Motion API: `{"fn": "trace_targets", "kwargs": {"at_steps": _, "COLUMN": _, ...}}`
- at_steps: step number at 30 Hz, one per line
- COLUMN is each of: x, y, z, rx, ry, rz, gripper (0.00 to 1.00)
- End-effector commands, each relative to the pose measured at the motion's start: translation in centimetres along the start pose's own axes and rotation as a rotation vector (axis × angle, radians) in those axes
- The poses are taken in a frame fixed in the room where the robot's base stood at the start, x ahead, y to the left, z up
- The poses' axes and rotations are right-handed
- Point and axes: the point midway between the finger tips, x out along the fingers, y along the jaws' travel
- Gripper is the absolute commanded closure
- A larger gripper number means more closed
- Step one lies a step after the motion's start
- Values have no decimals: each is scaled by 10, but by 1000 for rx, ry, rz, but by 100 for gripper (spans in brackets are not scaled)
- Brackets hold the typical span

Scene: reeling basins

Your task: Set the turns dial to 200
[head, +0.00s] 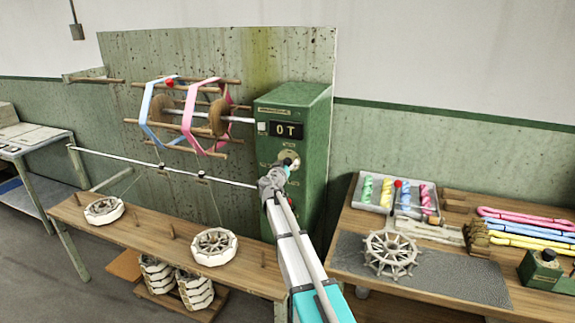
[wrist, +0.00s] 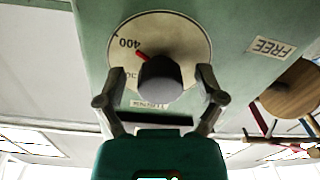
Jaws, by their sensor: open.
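In the wrist view the turns dial is a pale round plate (wrist: 190,40) with a dark knob (wrist: 160,82) and a red pointer (wrist: 141,55). The picture is upside down; the pointer aims up-left, toward the 400 mark. Other numbers are partly hidden by the knob and fingers. My gripper (wrist: 162,74) is open, one finger on each side of the knob, with visible gaps. In the head view my gripper (head: 277,178) is at the front of the green control box (head: 310,150), partly covering the dial (head: 289,157). The box display (head: 287,130) reads "0T".
A reel with blue and pink bands (head: 190,115) is left of the box. A white rod (head: 160,168) runs above the left bench (head: 150,235). The right bench (head: 350,275) holds a tray of skeins (head: 372,210), a spoked wheel (head: 390,254) and coloured hanks. A "FREE" label (wrist: 271,48) is beside the dial.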

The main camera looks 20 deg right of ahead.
Motion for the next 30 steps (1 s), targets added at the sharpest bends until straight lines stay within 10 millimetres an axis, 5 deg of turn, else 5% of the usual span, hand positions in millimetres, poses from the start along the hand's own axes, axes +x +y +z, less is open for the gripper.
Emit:
{"fn": "trace_targets", "kwargs": {"at_steps": 5, "x": 0, "y": 0, "z": 0, "rx": 0, "ry": 0, "rz": 0, "gripper": 14}}
{"fn": "trace_targets", "kwargs": {"at_steps": 18, "x": 0, "y": 0, "z": 0, "rx": 0, "ry": 0, "rz": 1, "gripper": 95}}
{"fn": "trace_targets", "kwargs": {"at_steps": 30, "x": 0, "y": 0, "z": 0, "rx": -53, "ry": -2, "rz": 0, "gripper": 95}}
